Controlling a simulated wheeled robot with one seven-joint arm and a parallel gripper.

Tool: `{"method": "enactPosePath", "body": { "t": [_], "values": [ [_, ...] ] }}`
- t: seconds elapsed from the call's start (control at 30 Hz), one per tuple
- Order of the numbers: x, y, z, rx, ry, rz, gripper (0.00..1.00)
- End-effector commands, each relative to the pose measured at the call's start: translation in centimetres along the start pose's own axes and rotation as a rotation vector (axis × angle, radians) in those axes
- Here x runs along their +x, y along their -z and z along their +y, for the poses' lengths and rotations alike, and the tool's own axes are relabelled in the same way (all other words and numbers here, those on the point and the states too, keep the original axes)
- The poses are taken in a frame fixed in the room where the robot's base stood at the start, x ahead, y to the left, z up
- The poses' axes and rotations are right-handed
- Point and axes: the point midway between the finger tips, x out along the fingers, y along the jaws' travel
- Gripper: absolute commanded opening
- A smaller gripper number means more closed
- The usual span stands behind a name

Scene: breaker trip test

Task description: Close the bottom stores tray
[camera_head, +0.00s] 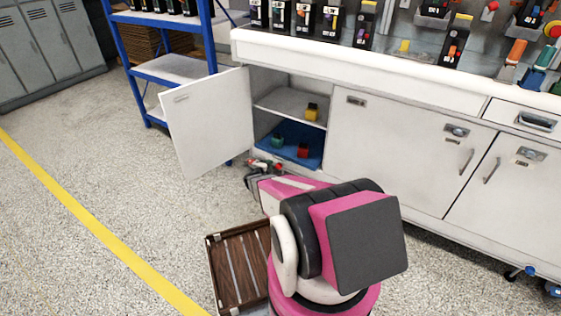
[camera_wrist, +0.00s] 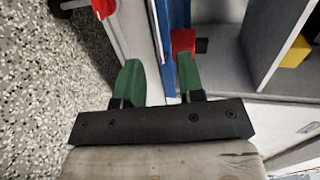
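The blue bottom tray (camera_head: 316,159) lies at the floor of the open cabinet, under a grey shelf. A green block (camera_head: 277,140) and a red block (camera_head: 303,151) sit on it. My gripper (camera_head: 264,166) is low in front of the tray's left part. In the wrist view my gripper (camera_wrist: 160,80) has its two green fingers apart. A pale edge runs between them; I cannot tell whether they touch it. The tray's blue surface (camera_wrist: 179,14) and the red block (camera_wrist: 183,42) show just beyond the right finger.
The white cabinet door (camera_head: 208,122) stands open to the left of my gripper. A yellow block (camera_head: 311,112) sits on the shelf (camera_head: 283,102) above the tray. A brown slatted crate (camera_head: 238,268) is on the floor beside my arm. Floor at left is clear.

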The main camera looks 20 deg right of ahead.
Motion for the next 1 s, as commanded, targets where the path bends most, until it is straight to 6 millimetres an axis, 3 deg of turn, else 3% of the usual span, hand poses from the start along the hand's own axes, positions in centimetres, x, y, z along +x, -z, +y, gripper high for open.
{"method": "enactPosePath", "body": {
  "t": [0.27,0.7,1.0],
  "values": [
    [1.9,1.1,1.1,0.037,0.015,0.069,0.36],
    [9.2,1.5,1.0,0.033,0.015,0.066,0.36],
    [11.1,1.7,0.8,0.033,0.015,0.064,0.36]
  ]
}}
